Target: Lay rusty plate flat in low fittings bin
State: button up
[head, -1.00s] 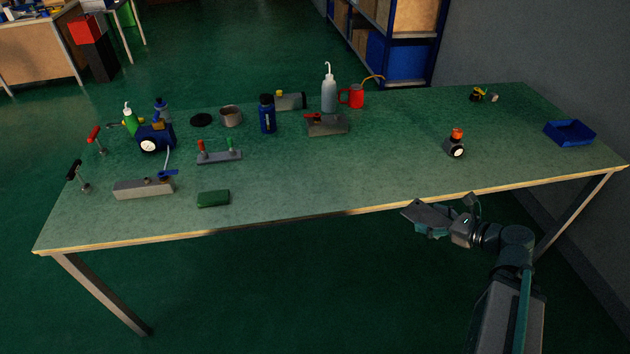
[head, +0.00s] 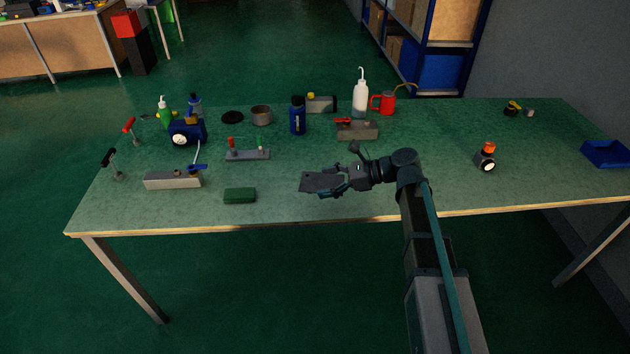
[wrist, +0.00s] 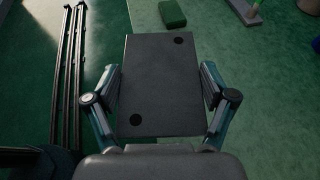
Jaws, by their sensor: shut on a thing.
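The plate (head: 319,182) is a dark grey-brown rectangle held in my gripper (head: 342,185). It is over the front middle part of the bench, and its exact height above the top is hard to tell. In the wrist view the plate (wrist: 161,84) fills the space between the two fingers, with a dark round hole near two opposite corners. My gripper (wrist: 160,108) is shut on its side edges. A low blue bin (head: 606,153) stands at the far right end of the bench, well away from the plate, and its inside is hard to make out.
A green block (head: 240,195) lies left of the plate. A toggle clamp on a block (head: 357,130), a white bottle (head: 361,98) and a red can (head: 385,103) stand behind my gripper. A gauge with an orange top (head: 487,157) stands between my arm and the bin.

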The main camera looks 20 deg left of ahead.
aim_at(305, 178)
jog(key=a+g, duration=0.1)
jog(key=a, duration=0.1)
jog(key=a+r+n, duration=0.1)
jog(key=a, duration=0.1)
jog(key=a+n+g, duration=0.1)
jog(key=a, duration=0.1)
jog(key=shift+a+r+g+h, duration=0.2)
jog(key=shift+a+g+h, duration=0.1)
jog(key=shift+a+h, duration=0.1)
jog(key=shift+w+d+n+g, duration=0.15)
jog(key=shift+n+g, duration=0.15)
jog(key=shift+n, duration=0.1)
jog(key=shift+s+d+h, duration=0.2)
jog(key=shift+s+h, duration=0.1)
jog(key=shift+s, duration=0.05)
jog(key=shift+w, duration=0.1)
